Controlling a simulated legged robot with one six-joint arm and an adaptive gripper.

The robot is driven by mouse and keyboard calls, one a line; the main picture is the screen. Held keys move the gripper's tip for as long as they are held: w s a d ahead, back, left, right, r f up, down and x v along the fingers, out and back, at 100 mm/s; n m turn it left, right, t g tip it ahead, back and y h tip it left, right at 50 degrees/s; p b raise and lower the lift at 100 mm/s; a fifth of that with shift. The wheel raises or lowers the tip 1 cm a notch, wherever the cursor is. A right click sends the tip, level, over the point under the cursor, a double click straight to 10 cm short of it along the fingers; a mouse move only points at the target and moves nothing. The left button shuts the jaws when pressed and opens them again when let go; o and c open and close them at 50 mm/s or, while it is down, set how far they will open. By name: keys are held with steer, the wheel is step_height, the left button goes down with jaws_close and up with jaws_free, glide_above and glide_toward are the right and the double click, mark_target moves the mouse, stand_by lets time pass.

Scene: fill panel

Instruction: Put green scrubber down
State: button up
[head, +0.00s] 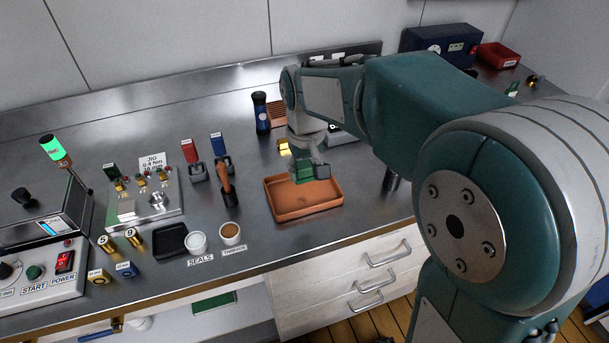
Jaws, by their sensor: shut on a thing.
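The green scrubber (306,171) is a small green block in the head view. My gripper (305,162) is shut on it, pointing down. It holds the scrubber over or inside an orange-brown tray (283,211) near the front of the steel bench. I cannot tell whether the scrubber touches the tray's floor. My arm comes in from the right and hides part of the bench behind the tray.
Left of the tray are an upright brown-handled tool (228,190), two small cups (196,241) and a black dish (170,240). A dark blue cylinder (261,112) stands behind. A blue box (440,46) and red bin (497,56) are at the back right.

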steer(key=shift+r, duration=0.25)
steer(key=shift+s+d, duration=0.1)
steer(key=shift+d, duration=0.05)
stand_by(0.5)
